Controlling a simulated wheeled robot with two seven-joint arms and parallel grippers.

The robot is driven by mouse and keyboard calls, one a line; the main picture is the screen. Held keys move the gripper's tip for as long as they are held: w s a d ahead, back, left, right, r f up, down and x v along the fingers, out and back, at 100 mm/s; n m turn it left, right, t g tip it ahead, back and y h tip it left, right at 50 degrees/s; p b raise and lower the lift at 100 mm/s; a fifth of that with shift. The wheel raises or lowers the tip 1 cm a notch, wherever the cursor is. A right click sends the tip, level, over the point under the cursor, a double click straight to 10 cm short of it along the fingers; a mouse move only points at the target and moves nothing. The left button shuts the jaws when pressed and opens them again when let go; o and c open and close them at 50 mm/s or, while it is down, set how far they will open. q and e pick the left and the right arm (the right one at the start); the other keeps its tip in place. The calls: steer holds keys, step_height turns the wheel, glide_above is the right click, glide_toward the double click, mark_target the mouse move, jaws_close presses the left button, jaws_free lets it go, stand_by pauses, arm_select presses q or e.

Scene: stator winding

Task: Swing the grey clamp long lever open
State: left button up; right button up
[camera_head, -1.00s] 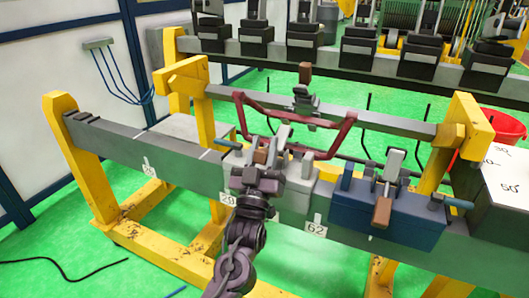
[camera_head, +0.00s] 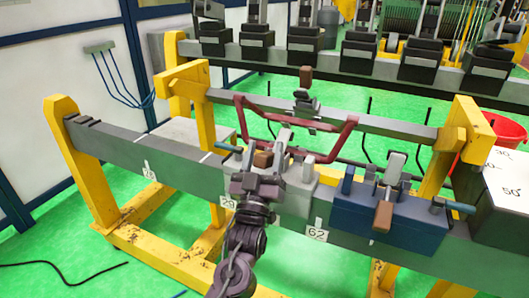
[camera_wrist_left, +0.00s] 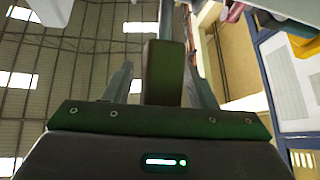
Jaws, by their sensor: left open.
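The grey clamp (camera_head: 298,188) sits on the front rail, partly hidden behind my left gripper. Its long lever ends in a brown handle (camera_head: 263,159), which also shows in the left wrist view (camera_wrist_left: 163,72). A paler grey lever (camera_head: 283,140) stands up beside it. My left gripper (camera_head: 260,168) is at the handle, just in front of the clamp. In the left wrist view the open fingers (camera_wrist_left: 163,88) stand on either side of the handle, with gaps on both sides. My right gripper is not in view.
A blue clamp (camera_head: 390,218) with its own brown handle sits to the right on the front rail (camera_head: 185,168). A dark red curved bar (camera_head: 345,138) stands close behind the grey clamp. Yellow posts (camera_head: 75,150) hold the rails.

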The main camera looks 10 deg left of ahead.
arm_select(q)
steer(key=v, duration=0.7)
steer(key=shift+s+f+b, duration=0.15)
steer(key=shift+s+b, duration=0.1)
steer(key=shift+b, duration=0.15)
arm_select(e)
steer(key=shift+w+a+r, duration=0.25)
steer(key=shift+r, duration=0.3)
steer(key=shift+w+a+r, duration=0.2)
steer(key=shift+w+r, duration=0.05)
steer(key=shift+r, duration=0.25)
arm_select(q)
steer(key=shift+c, duration=0.2)
